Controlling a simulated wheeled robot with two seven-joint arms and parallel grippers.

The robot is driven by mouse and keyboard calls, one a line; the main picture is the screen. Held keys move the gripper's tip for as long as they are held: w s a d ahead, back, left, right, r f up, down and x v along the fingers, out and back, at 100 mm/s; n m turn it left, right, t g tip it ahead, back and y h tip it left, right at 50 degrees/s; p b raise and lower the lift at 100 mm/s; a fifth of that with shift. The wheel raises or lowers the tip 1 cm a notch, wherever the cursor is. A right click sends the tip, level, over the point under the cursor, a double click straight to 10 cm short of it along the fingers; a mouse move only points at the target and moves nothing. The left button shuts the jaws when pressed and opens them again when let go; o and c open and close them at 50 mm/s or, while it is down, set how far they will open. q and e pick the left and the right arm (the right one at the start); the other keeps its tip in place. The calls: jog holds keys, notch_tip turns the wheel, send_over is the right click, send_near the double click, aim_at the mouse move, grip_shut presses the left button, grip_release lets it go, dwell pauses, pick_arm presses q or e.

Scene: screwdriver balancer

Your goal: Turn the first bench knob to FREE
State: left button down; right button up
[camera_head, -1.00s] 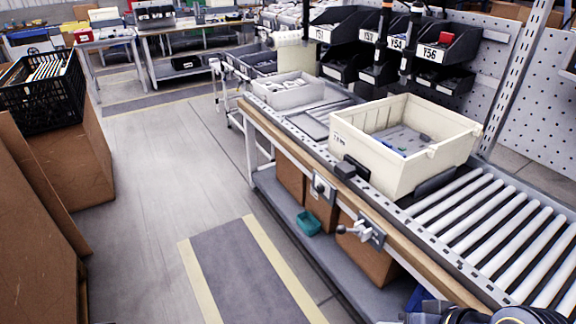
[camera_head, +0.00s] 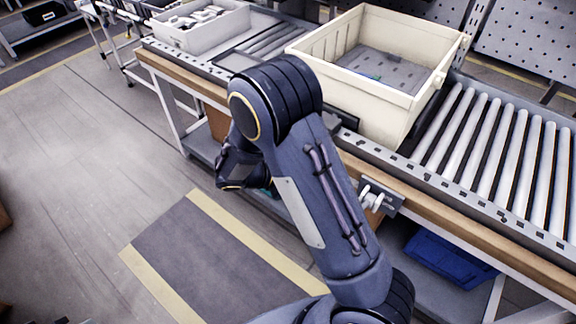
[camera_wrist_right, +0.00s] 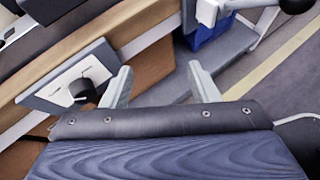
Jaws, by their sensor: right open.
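My right arm reaches across the middle of the head view and bends down at the bench front, hiding part of it. In the right wrist view my right gripper (camera_wrist_right: 161,86) is open and empty, its two pale fingers apart. A pale plate with a dark knob (camera_wrist_right: 84,90) on the bench front lies just left of the left finger, apart from it as far as I can tell. A second knob with a white lever (camera_head: 375,198) on a grey plate shows right of my arm in the head view. No FREE marking is readable. My left gripper is out of view.
A cream tote (camera_head: 385,95) stands on the bench beside the rollers (camera_head: 490,150). A grey bin (camera_head: 200,25) is at the back left. A blue bin (camera_head: 450,262) sits on the shelf below. The floor left of the bench is free.

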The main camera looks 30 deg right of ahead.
jog(key=w+a+f+n+t+h+b, duration=0.2)
jog(key=w+a+f+n+t+h, duration=0.3)
jog(key=w+n+t, duration=0.3)
jog(key=x, duration=0.8)
jog(key=shift+f+n+g, duration=0.2)
jog(key=shift+n+g, duration=0.2)
jog(key=shift+w, duration=0.1)
jog(key=shift+c, duration=0.2)
jog(key=c, duration=0.9)
